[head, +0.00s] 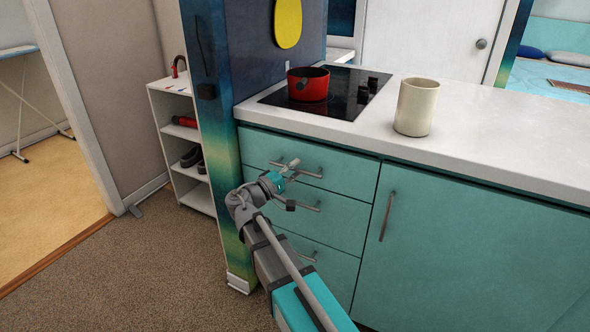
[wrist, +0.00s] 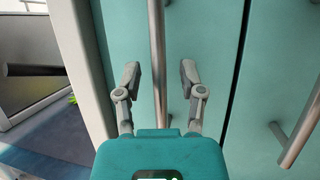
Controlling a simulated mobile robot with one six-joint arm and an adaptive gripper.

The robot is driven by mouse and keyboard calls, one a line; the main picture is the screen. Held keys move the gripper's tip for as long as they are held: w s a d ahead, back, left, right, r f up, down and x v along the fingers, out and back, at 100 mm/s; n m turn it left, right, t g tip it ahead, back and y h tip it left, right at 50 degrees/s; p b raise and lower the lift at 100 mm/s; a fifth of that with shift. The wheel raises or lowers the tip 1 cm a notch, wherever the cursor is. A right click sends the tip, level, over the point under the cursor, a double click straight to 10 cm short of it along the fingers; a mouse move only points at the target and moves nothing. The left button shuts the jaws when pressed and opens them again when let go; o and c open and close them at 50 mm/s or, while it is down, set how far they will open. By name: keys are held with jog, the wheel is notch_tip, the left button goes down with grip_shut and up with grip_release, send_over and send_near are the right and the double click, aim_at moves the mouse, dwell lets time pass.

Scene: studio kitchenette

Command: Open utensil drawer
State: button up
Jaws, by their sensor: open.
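A teal cabinet has a stack of three drawers, all shut, each with a grey bar handle. The top drawer (head: 345,172) is just under the counter. No marking shows which one holds utensils. My gripper (head: 290,178) is at the top drawer's front. In the wrist view my gripper (wrist: 160,78) is open, with one finger on each side of the top drawer's handle (wrist: 157,45). I cannot tell if a finger touches the bar. The second drawer's handle (wrist: 297,140) is at the right of that view.
A cupboard door (head: 460,250) with an upright handle is right of the drawers. A red pot (head: 308,88) is on the black hob (head: 345,105). A cream canister (head: 416,108) stands on the white counter (head: 510,140). A wall end and shelf (head: 200,198) are left.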

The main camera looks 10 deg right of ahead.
grip_shut()
jog(key=shift+s, duration=0.15)
dwell(0.4)
